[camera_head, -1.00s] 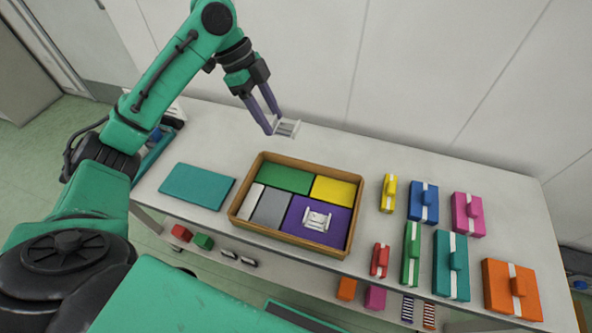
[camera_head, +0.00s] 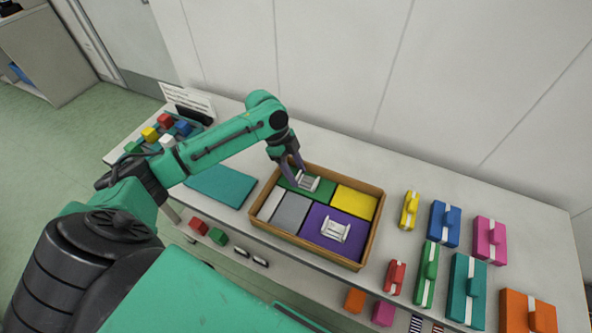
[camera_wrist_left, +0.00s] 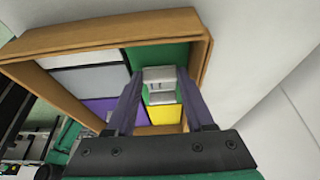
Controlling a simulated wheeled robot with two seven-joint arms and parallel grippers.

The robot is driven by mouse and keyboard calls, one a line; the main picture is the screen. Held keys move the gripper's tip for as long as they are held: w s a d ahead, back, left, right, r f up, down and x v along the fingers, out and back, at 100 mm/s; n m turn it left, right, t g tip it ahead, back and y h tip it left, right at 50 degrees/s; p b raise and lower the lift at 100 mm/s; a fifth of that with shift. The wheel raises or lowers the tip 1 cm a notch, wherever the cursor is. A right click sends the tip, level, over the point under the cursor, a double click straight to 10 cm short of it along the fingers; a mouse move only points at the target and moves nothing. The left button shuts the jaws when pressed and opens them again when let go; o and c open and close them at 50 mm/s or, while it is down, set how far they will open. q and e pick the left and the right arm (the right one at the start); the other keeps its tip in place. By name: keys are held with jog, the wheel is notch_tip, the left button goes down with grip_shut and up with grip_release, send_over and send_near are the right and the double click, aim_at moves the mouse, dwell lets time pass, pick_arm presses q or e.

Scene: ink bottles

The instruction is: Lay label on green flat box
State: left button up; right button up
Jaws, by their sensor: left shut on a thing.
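The green flat box (camera_head: 321,190) lies in the back left of a wooden tray (camera_head: 262,228). My left gripper (camera_head: 294,172) is shut on a white label (camera_head: 307,182), which is over the green box. In the left wrist view the label (camera_wrist_left: 160,86) is between the fingers, with the green box (camera_wrist_left: 160,54) behind it. I cannot tell whether the label touches the box. A similar white label (camera_head: 335,230) lies on the purple flat box (camera_head: 318,218) in the tray. My right gripper does not show.
The tray also holds yellow (camera_head: 354,202), grey (camera_head: 291,213) and white (camera_head: 270,204) boxes. A teal flat box (camera_head: 222,186) lies left of the tray. Several coloured boxes with white bands, such as a blue one (camera_head: 445,222), stand to the right. Coloured cubes (camera_head: 165,121) sit at the far left.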

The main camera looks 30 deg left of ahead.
pick_arm(q)
jog(key=o, duration=1)
jog(key=b+v, duration=0.1)
jog(key=v, duration=1.1)
jog(key=shift+r, duration=0.1)
